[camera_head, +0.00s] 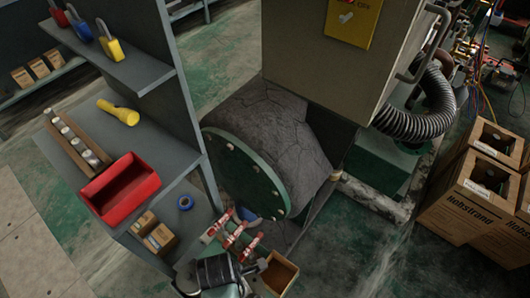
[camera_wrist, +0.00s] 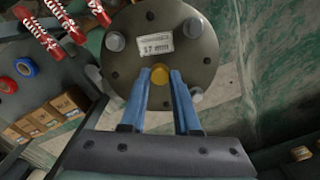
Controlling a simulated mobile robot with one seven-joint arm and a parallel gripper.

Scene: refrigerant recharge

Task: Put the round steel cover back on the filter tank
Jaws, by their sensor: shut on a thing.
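A large grey tank (camera_head: 275,130) lies behind, with a round green end face (camera_head: 245,172) ringed by bolts. I cannot tell for sure whether this is the filter tank.
The left bench carries a red bin (camera_head: 120,188), blue tape (camera_head: 185,202) and a yellow flashlight (camera_head: 118,112). Cartons (camera_head: 480,190) stand at right. Floor is clear in front of the cartons.

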